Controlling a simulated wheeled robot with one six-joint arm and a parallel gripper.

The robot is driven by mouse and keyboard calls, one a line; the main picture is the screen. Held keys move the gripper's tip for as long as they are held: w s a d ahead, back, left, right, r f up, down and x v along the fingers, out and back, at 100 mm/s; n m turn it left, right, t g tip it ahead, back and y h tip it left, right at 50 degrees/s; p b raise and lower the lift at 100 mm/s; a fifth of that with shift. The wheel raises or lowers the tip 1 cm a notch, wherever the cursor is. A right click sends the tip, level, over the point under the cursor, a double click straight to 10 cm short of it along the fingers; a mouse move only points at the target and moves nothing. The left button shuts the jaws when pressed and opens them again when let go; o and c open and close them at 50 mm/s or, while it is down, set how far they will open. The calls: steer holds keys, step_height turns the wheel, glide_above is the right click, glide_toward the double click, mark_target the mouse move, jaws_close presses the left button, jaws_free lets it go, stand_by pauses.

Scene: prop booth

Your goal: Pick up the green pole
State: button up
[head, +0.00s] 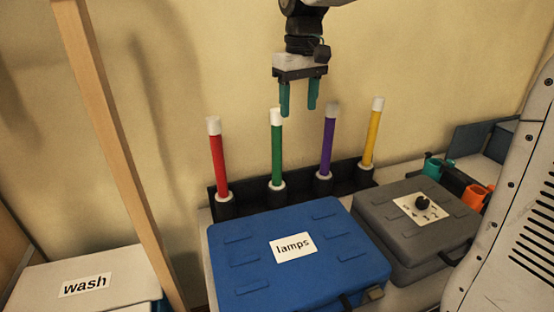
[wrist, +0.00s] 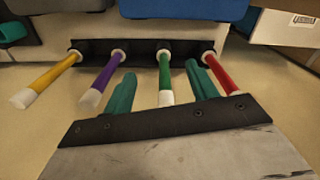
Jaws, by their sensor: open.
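The green pole (head: 277,150) with a white top stands upright in a black rack (head: 250,187) against the wall, between the red pole (head: 218,160) and the purple pole (head: 327,140). My gripper (head: 299,112), with teal fingers, is open and empty, pointing down near the tops of the green and purple poles in the head view. In the wrist view the green pole (wrist: 165,75) shows between my open fingers (wrist: 160,85), nearer the right one. I cannot tell whether its white tip lies between the fingers or beyond them.
A yellow pole (head: 373,132) stands at the rack's right end. A blue case (head: 235,275) labelled "lamps" and a grey case (head: 385,225) sit in front of the rack. A wooden post (head: 113,140) rises at left beside a box (head: 110,262) labelled "wash".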

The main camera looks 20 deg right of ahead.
steer(key=n, duration=0.1)
glide_above(277, 125)
steer(key=w+d, duration=0.1)
step_height(277, 125, down, 2)
steer(key=shift+w+f, duration=0.1)
steer(key=shift+f, duration=0.05)
steer(key=shift+w+f, duration=0.2)
steer(key=f, duration=0.7)
steer(key=shift+a+f, duration=0.2)
steer(key=shift+f, duration=0.1)
jaws_close()
